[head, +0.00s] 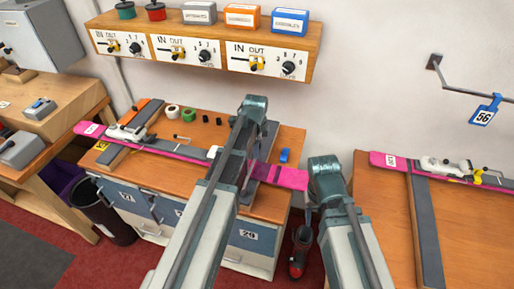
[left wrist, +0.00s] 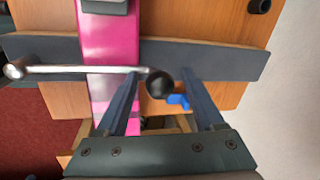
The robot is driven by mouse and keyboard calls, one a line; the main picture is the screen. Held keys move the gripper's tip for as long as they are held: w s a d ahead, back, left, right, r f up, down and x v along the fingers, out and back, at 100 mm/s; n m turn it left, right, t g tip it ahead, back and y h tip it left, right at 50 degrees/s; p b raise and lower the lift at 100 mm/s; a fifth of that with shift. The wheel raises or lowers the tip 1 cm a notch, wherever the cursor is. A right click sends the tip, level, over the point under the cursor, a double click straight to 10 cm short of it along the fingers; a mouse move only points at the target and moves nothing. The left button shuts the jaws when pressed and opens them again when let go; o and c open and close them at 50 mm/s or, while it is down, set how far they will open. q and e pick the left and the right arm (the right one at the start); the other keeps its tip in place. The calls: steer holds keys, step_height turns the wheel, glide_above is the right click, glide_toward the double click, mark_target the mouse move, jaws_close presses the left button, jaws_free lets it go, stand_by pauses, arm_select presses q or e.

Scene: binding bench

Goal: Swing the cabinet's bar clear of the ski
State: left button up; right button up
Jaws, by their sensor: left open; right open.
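The pink ski (head: 150,143) lies across the cabinet bench (head: 200,122), its end (head: 290,178) beyond my left arm; it also shows in the left wrist view (left wrist: 108,58). The cabinet's bar (left wrist: 80,70) is a metal rod with a black knob (left wrist: 160,83). In the left wrist view it lies across the ski, above the grey crosspiece. My left gripper (left wrist: 160,95) is open, with the knob in the gap near its fingertips. In the head view my arm hides the bar. My right gripper (head: 325,168) is open, right of the bench, apart from the ski; its fingers are hard to see.
A blue item (head: 284,155) sits on the bench beside the ski. A second bench (head: 390,225) with another pink ski (head: 380,160) stands right. A control shelf (head: 205,45) hangs above. A dark bin (head: 105,215) stands left of the cabinet.

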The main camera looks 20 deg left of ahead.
arm_select(q)
jaws_close()
stand_by(1.3)
